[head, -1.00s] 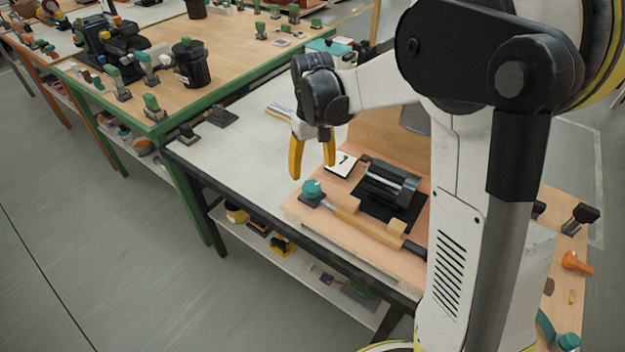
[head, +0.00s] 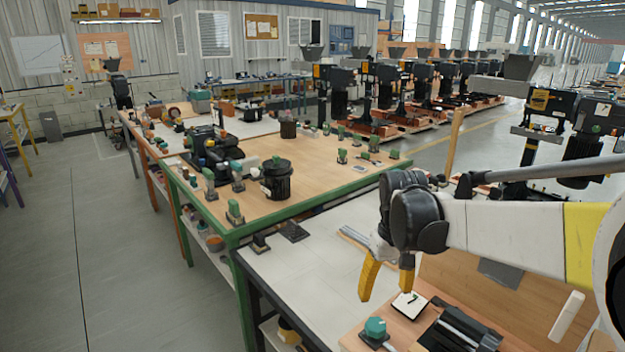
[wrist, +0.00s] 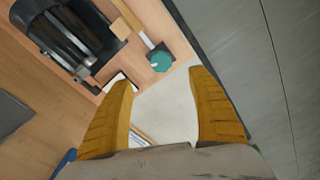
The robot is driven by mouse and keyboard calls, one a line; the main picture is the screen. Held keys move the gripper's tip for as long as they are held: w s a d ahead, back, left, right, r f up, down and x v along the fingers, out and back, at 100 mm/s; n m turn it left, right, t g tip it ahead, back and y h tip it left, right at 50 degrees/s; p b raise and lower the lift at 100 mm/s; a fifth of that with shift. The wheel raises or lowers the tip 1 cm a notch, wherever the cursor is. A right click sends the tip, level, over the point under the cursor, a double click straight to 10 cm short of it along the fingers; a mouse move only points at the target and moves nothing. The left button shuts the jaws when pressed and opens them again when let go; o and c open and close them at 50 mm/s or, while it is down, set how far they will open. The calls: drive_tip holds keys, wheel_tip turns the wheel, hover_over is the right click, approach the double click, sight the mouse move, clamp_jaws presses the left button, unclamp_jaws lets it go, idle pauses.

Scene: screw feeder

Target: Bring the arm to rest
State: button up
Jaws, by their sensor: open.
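My gripper (head: 386,279) has two yellow fingers set apart, with nothing between them. It hangs from my arm above the white worktop (head: 300,264), close to the wooden board (head: 400,327) of the screw feeder. In the wrist view, my gripper (wrist: 165,105) is open with the white worktop (wrist: 168,108) showing between its fingers. The black feeder (head: 455,332) with its metal cylinder sits on the board, cut off by the frame's lower edge. The feeder also shows at the upper left of the wrist view (wrist: 75,35).
A teal knob (head: 376,327) and a small white plate (head: 409,305) are on the board near the fingers. A green-edged table (head: 325,182) with a black motor (head: 277,180) stands behind. The floor (head: 130,260) at left is clear.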

drive_tip(key=s+r+m+t, duration=0.1)
drive_tip(key=s+r+t, duration=0.2)
drive_tip(key=s, duration=1.5)
drive_tip(key=t, duration=0.3)
drive_tip(key=shift+s+a+m, duration=0.15)
drive_tip(key=shift+m, duration=0.25)
drive_tip(key=shift+r, duration=0.1)
